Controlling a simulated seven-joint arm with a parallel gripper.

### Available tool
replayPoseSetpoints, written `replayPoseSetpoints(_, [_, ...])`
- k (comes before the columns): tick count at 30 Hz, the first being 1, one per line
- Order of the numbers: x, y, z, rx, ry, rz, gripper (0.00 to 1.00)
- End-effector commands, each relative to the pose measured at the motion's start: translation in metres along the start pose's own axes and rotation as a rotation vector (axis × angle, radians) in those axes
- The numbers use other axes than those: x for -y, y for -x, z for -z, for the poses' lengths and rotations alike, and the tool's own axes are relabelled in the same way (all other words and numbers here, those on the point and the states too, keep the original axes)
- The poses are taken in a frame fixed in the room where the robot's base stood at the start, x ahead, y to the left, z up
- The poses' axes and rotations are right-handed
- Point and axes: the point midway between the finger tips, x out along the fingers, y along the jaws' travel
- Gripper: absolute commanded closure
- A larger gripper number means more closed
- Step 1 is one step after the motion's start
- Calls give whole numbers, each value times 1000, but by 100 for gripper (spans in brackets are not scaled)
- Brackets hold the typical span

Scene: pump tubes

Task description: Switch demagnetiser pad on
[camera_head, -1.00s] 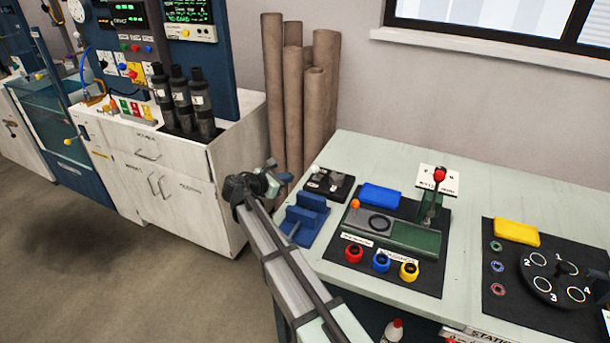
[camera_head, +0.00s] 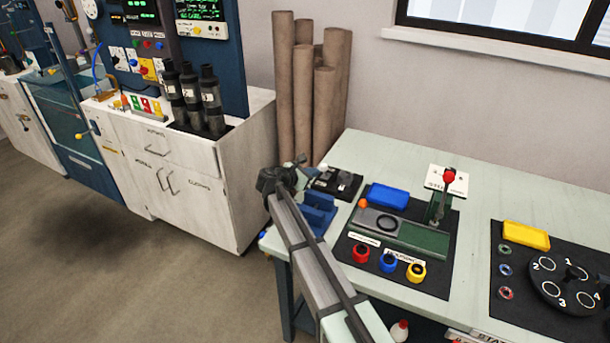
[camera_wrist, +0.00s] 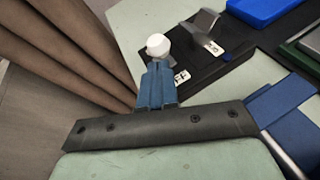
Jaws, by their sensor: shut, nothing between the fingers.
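The demagnetiser pad (camera_head: 345,194) is a small black plate at the table's back left corner. The wrist view shows the black pad (camera_wrist: 205,60) with a white ball knob (camera_wrist: 157,45), a tilted grey piece (camera_wrist: 197,24) and two small white labels, too blurred to read surely. My gripper (camera_wrist: 158,66) has its blue fingers shut and empty, with their tips at the near side of the white knob. I cannot tell whether they touch it. In the head view my gripper (camera_head: 302,162) is at the pad's left side, and my arm hides part of the surroundings.
A blue tray (camera_head: 388,196) and a green fixture with a red-knobbed lever (camera_head: 449,176) lie to the right. Tall brown rolls (camera_head: 310,95) stand behind the table's left edge.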

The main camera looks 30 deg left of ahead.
Motion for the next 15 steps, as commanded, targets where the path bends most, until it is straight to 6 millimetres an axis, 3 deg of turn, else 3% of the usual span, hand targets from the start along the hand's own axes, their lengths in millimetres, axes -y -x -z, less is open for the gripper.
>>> replayPoseSetpoints(15, [0,-9,0,0,0,0,100])
